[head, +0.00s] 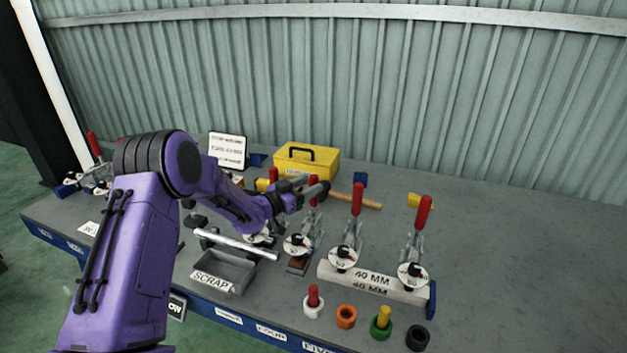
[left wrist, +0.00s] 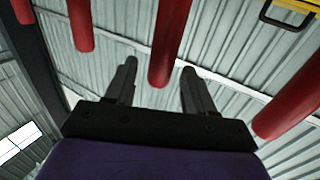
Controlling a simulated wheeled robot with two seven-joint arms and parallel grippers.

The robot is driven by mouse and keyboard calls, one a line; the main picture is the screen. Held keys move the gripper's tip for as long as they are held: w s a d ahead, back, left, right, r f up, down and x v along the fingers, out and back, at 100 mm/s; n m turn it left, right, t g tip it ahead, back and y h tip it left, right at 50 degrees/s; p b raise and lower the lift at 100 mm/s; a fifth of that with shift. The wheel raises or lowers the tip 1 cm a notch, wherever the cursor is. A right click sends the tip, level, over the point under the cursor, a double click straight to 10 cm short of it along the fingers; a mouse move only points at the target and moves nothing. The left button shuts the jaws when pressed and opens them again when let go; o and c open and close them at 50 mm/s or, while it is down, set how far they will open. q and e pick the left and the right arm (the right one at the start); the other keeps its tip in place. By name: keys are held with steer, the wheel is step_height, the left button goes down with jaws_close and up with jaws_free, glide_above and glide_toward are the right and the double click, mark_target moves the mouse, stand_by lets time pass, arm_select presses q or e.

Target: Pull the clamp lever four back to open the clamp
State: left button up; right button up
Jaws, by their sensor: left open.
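My left gripper (head: 312,188) is over the bench, at the red-handled lever (head: 314,179) of a toggle clamp in the middle of the row. In the left wrist view the gripper (left wrist: 158,72) is open, and a red lever handle (left wrist: 165,45) stands between its two fingers, with visible gaps at both sides. The clamp's round dial (head: 298,243) shows below the gripper. Its number is too small to read, so I cannot confirm it is clamp four. The FOUR label (head: 271,331) is on the bench's front edge. My right gripper is out of view.
Red levers stand close by at right (head: 357,198) and farther right (head: 423,212). A yellow toolbox (head: 325,165) is behind. Several coloured rings line the front.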

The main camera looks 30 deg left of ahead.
arm_select(q)
steer(key=shift+x, duration=1.6)
steer(key=shift+s+a, duration=0.1)
steer(key=shift+c, duration=0.7)
jaws_close()
